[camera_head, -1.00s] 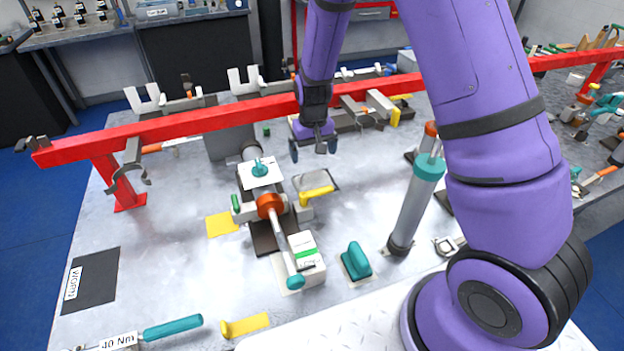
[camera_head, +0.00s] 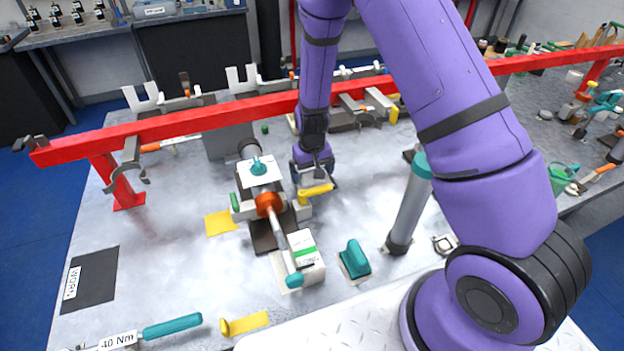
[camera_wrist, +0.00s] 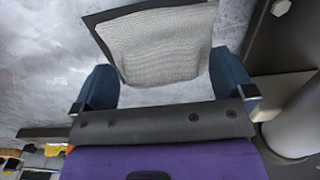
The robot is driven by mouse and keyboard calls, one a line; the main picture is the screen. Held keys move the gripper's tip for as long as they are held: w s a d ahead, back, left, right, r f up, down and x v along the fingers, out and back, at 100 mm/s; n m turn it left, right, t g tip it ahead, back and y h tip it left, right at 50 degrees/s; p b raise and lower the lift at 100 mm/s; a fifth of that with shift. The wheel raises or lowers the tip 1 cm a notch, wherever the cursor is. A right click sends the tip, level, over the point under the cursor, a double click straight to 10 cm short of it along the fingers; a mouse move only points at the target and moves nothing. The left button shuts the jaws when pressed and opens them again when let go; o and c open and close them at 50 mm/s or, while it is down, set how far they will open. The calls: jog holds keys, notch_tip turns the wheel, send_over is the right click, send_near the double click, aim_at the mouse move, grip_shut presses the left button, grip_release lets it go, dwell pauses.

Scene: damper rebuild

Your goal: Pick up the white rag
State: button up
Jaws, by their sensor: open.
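The white rag (camera_wrist: 155,42) shows in the wrist view as a pale, woven, roughly square cloth with a dark border along its far and left edges. It lies flat on the grey metal bench. My gripper (camera_wrist: 160,68) is open, with one blue finger on each side of the cloth's near part. I cannot tell whether the fingertips touch the cloth or the bench. In the head view my gripper (camera_head: 314,178) is low over the bench, behind the yellow-handled part, and hides most of the rag.
The yellow-handled part (camera_head: 316,193) and the clamped damper assembly (camera_head: 268,204) stand close to my gripper's left and front. A red rail (camera_head: 200,122) runs behind it. A grey cylinder with a teal top (camera_head: 409,205) stands to the right. Bare bench lies between.

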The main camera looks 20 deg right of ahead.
aim_at(312, 171)
jog(key=c, duration=0.9)
jog(key=shift+c, duration=0.2)
notch_tip(312, 171, up, 10)
jog(key=shift+r, duration=0.1)
jog(key=shift+o, duration=1.1)
jog(key=shift+c, duration=0.6)
